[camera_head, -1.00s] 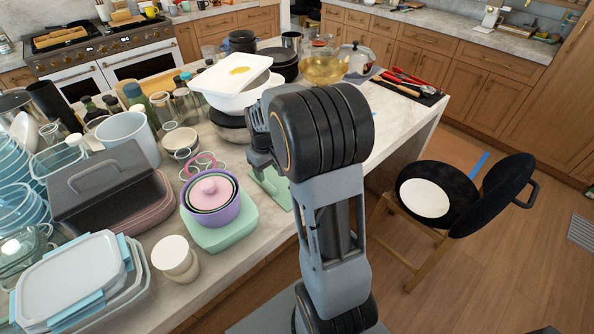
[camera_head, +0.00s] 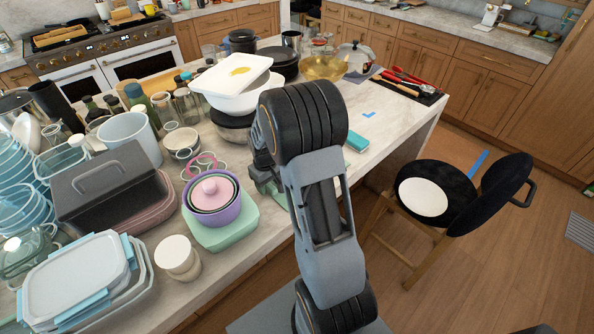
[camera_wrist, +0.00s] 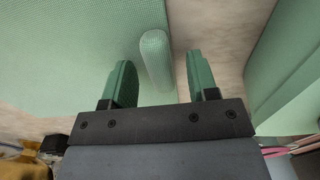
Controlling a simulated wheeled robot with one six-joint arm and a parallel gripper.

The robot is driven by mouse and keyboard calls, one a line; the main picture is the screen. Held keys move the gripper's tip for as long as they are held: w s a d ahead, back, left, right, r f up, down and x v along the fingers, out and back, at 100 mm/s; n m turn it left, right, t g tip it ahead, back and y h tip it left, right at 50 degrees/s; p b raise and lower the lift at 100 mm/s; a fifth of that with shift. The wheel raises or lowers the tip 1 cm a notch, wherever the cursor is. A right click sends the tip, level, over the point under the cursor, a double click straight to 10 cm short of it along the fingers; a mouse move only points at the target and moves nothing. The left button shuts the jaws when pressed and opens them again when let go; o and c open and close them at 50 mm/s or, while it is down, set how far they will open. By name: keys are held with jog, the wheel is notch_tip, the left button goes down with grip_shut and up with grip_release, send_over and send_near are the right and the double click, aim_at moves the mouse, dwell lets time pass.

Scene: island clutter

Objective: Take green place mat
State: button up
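The green place mat (camera_wrist: 60,45) shows in the wrist view as a wide woven-textured surface at the upper left. A rounded, rolled-looking green piece with the same weave (camera_wrist: 155,58) lies between my fingers; I cannot tell whether it is the mat's edge. My gripper (camera_wrist: 160,82) is open, its two green fingertips on either side of this piece with small gaps. In the head view my arm hides most of the mat and the gripper; a bit of green (camera_head: 268,187) shows left of the arm on the counter.
A mint tray (camera_head: 222,236) with stacked purple bowls (camera_head: 232,210) stands just left of my arm. A white cup (camera_head: 176,257) stands nearer the front edge. A teal box (camera_head: 356,142) lies right of my arm. The counter's right part is fairly clear; its left is crowded.

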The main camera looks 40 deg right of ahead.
grip_shut()
jog(key=shift+r, duration=0.15)
